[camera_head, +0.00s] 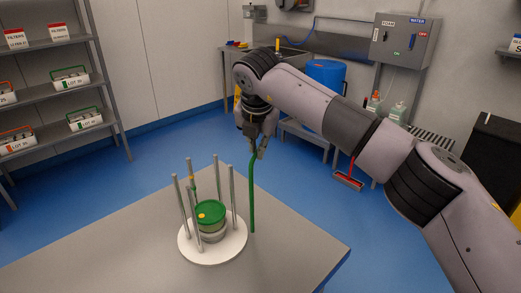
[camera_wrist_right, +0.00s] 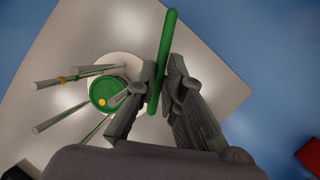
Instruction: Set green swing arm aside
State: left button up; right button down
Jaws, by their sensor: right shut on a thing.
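The green swing arm (camera_head: 252,195) is a long thin green bar that hangs upright from my right gripper (camera_head: 259,150). The right gripper is shut on it near its top end. In the right wrist view the green bar (camera_wrist_right: 165,55) runs between the two fingertips (camera_wrist_right: 160,90). In the head view its lower end reaches down beside the white round base (camera_head: 214,255), over the grey table; I cannot tell whether it touches the table. My left gripper is in neither view.
The white base carries several upright metal rods (camera_head: 233,195) around a tub with a green lid (camera_head: 209,212) and a yellow dot. The grey table (camera_head: 120,255) is bare to the left and in front. Its right edge (camera_head: 335,270) is near. Shelves (camera_head: 62,90) stand at the back left.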

dwell(0.3)
jog(key=c, duration=1.7)
grip_release()
jog(key=v, duration=1.2)
